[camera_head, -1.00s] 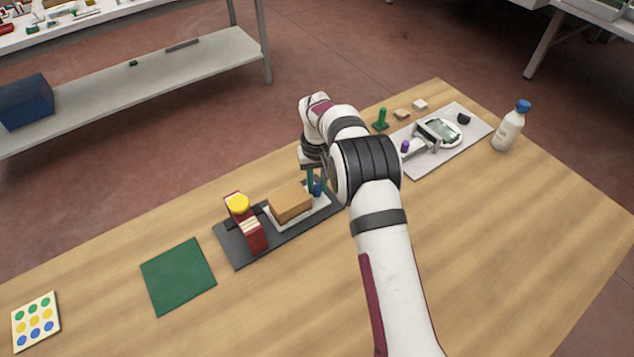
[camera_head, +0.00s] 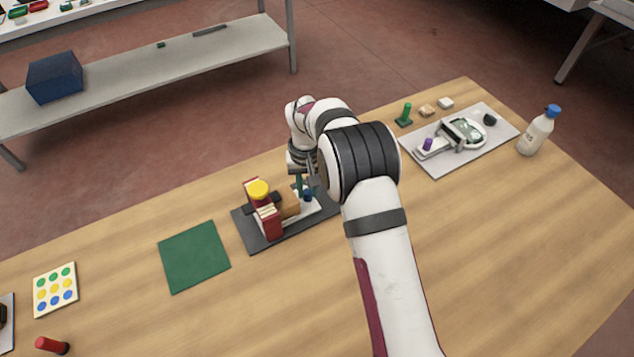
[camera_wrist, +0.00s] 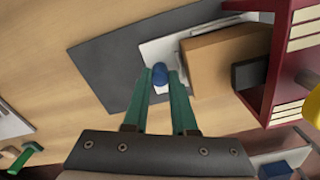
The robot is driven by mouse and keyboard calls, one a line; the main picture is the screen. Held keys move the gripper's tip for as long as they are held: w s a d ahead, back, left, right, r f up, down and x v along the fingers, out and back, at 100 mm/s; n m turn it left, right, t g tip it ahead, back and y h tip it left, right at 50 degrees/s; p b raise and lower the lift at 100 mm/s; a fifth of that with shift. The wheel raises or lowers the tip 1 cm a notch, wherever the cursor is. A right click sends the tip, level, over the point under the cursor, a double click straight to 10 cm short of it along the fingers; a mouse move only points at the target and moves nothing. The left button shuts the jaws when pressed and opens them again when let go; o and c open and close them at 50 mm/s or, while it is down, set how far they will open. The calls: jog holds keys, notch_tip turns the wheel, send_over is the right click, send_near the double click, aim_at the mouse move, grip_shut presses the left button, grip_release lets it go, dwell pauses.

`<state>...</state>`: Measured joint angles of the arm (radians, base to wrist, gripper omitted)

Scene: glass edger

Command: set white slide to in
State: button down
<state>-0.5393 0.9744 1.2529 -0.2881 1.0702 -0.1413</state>
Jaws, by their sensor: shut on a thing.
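The white slide (camera_wrist: 160,48) lies on a dark base plate (camera_wrist: 105,60), with a blue knob (camera_wrist: 160,73) at one end and a tan block (camera_wrist: 225,62) on it. In the head view the slide (camera_head: 304,215) has its left end and part of the tan block (camera_head: 291,206) at the red housing (camera_head: 266,218), which hides some of them. My gripper (camera_wrist: 161,76) points down with its green fingers shut on the blue knob. The fingers also show in the head view (camera_head: 302,187), partly covered by my arm.
A yellow knob (camera_head: 258,189) tops the red housing. A green mat (camera_head: 194,257) and a dotted card (camera_head: 55,289) lie left. A grey tray (camera_head: 490,150) with a device and a bottle (camera_head: 537,132) stand right.

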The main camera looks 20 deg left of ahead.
jog(key=shift+r, duration=0.1)
jog(key=c, duration=1)
grip_release()
notch_tip(320, 180, up, 16)
